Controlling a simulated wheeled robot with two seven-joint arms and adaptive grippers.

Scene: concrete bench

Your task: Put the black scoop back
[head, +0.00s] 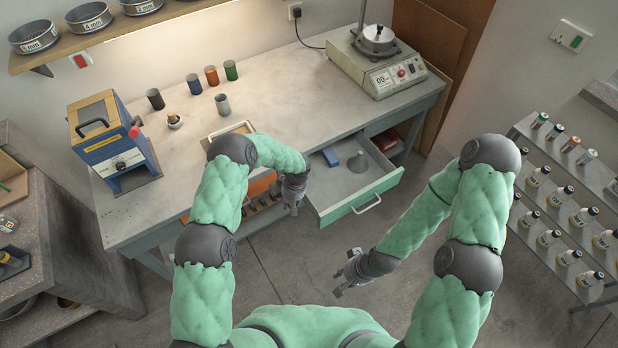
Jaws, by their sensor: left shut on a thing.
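No black scoop can be made out for certain in the head view. My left gripper (292,208) points down in front of the bench, beside the left edge of the open drawer (343,215). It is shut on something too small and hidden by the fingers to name. The drawer has a green front and a pale handle, and holds a blue block (357,163) and a grey piece at its back. My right gripper (338,280) is open and empty, low over the floor in front of the drawer.
On the bench (290,95) stand several small coloured cups (211,75), a grey cup (222,105), a small bowl (175,121), a blue machine (110,140) and a balance-like device (378,62). A bottle rack (560,215) stands at the right.

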